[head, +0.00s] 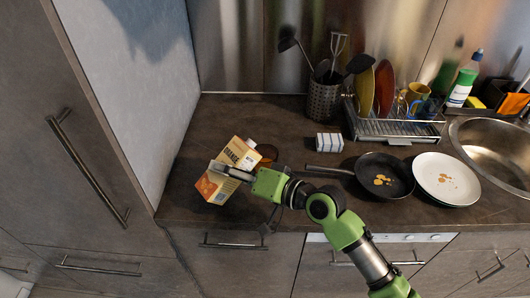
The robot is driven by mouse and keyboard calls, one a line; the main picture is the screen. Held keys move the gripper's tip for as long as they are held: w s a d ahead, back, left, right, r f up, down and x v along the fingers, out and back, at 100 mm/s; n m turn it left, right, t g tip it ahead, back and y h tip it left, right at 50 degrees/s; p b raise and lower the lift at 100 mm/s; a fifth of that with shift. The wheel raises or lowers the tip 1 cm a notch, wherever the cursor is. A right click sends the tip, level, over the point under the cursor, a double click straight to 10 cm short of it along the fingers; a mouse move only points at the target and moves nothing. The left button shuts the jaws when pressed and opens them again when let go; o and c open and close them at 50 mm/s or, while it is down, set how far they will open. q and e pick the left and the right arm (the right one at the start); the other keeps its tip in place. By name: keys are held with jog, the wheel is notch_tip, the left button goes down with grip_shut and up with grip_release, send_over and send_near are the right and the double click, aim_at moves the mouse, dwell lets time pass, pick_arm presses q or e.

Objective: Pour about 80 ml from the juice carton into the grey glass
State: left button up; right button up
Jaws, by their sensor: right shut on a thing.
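The juice carton (213,186) is orange and cream with the word ORANGE on its side and a white cap (251,143) at the top. It is tilted to the right above the counter's left part. My right gripper (232,172) is shut on the carton, its fingers across the carton's side. A dark amber, rounded thing (268,154) shows just right of the cap, partly hidden by the carton and gripper. I cannot tell whether it is the grey glass, or whether any juice is flowing. My left gripper is not in view.
A small striped box (329,142) stands right of the carton. A utensil holder (325,101), dish rack (394,128) and sink (500,150) line the back and right.

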aim_at(232, 160)
jog(key=shift+r, duration=0.1)
dwell(0.4)
jog(key=shift+w+d+r+n+p, duration=0.15)
jog(key=shift+r+n+p, duration=0.15)
jog(key=shift+p, duration=0.3)
jog(key=p, duration=0.1)
jog(key=r+n+p, duration=0.1)
jog(key=p, duration=0.1)
jog(key=r+h+p, duration=0.1)
jog(key=shift+w+d+r+n+p, duration=0.15)
jog(key=shift+w+d+n+p, duration=0.2)
jog(key=shift+d+n, duration=0.05)
notch_tip(232, 160, down, 2)
jog(key=shift+s+a+f+n+t+h, duration=0.1)
jog(key=shift+f+n+t+h, duration=0.15)
jog(key=shift+n+t+h, duration=0.2)
jog(key=shift+f+n, duration=0.3)
jog(key=shift+n, duration=0.05)
jog(key=p, duration=0.2)
jog(key=shift+a+r+n+h+p, duration=0.1)
jog(key=shift+r+n+h+p, duration=0.2)
jog(key=shift+n+h, duration=0.1)
jog(key=shift+f+n+t+h+p, duration=0.25)
jog(key=shift+n+t+h+p, duration=0.35)
jog(key=shift+p, duration=0.45)
jog(key=shift+f+n+h+p, duration=0.25)
jog(key=shift+f+n+p, duration=0.15)
jog(key=shift+n, duration=0.4)
